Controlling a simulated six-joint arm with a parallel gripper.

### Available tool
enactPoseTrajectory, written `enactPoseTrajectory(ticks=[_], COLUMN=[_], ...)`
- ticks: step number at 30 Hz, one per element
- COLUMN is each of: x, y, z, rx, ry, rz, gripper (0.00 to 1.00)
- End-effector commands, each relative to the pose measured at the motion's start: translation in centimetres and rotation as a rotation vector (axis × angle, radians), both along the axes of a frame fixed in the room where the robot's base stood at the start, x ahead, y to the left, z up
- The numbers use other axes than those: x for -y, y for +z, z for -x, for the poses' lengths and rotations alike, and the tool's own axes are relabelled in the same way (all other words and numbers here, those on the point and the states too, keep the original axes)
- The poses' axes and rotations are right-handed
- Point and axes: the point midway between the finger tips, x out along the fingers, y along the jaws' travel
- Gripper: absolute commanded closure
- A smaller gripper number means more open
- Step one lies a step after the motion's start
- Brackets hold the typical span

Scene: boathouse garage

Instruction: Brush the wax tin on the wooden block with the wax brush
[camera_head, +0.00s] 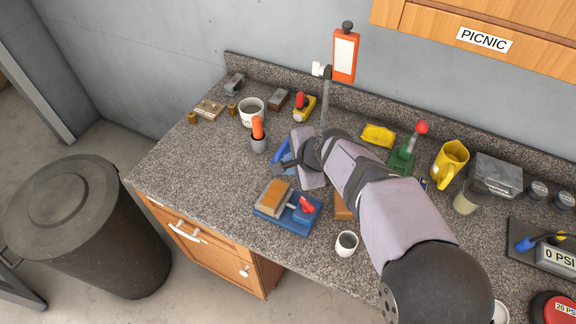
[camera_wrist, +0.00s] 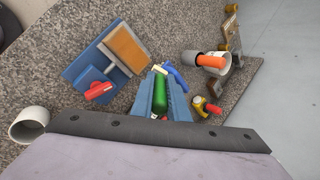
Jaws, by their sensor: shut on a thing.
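My gripper (camera_wrist: 163,84) shows in the wrist view as two ridged blue fingers, shut on a green handle (camera_wrist: 160,98). I take this to be the wax brush; its working end cannot be made out. In the head view my gripper (camera_head: 285,158) is above the counter behind the blue vise, and my wrist hides most of what it holds. A wooden block (camera_head: 276,192), orange-brown on top, sits in the blue vise at the counter's front; it also shows in the wrist view (camera_wrist: 128,48). I cannot pick out the wax tin for certain.
The blue vise (camera_head: 300,222) has a red handle. A white cup (camera_head: 346,243) stands at the front edge. My arm covers the middle of the counter.

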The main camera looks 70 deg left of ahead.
Motion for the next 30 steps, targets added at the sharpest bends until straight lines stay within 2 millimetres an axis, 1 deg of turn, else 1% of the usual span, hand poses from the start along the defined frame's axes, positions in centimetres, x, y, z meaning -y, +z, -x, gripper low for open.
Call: enactPoseTrajectory(ticks=[1, 9, 12, 25, 28, 30], x=[0.0, 0.0, 0.0, 0.0, 0.0, 0.1], y=[1.0, 3.4, 4.0, 4.2, 4.1, 4.1], z=[0.0, 0.0, 0.0, 0.0, -0.4, -1.2], rx=[0.0, -0.001, -0.001, -0.001, 0.0, 0.0], ry=[0.0, -0.001, -0.001, -0.001, -0.008, -0.019], rz=[-0.001, -0.001, -0.001, -0.001, -0.002, -0.002], gripper=[1.0, 1.0, 1.0, 1.0, 1.0, 1.0])
